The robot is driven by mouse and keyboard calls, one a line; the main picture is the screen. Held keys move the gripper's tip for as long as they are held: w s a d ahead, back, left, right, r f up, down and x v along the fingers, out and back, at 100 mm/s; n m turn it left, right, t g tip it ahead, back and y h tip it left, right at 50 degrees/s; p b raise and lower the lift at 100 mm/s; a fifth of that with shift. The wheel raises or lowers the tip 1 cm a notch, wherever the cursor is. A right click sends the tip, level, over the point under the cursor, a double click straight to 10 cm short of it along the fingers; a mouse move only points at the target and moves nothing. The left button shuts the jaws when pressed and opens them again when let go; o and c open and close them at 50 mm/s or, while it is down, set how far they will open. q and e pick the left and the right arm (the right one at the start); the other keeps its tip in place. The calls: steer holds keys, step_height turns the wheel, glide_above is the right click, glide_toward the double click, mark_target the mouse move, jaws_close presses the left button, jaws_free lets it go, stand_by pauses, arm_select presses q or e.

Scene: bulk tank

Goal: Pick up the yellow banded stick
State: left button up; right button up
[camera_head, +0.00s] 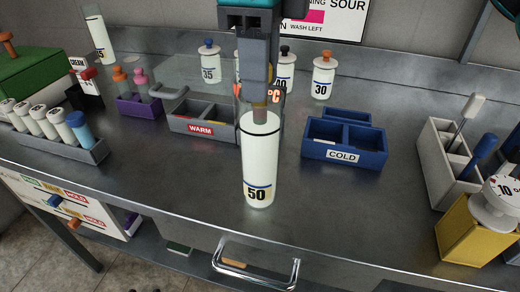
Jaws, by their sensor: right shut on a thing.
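My right gripper (258,92) comes down from the top centre, upright, over the tall white cylinder marked 50 (259,165). It is shut on a thin thing whose brownish lower end (260,114) shows at the cylinder's top. The fingers hide most of it, and I cannot tell whether it is the yellow banded stick. I make out no yellow band on any stick in view. A grey holder (435,165) at the right carries a white-handled stick (467,118) and a blue-handled stick (481,152). My left gripper is out of view.
The grey WARM bin (199,128) stands left of the cylinder, the blue COLD bin (343,155) right. White jars stand behind. A rack of white tubes (75,150) is at the left, a yellow box (470,235) at the right. The front counter is mostly clear.

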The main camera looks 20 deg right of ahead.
jaws_close()
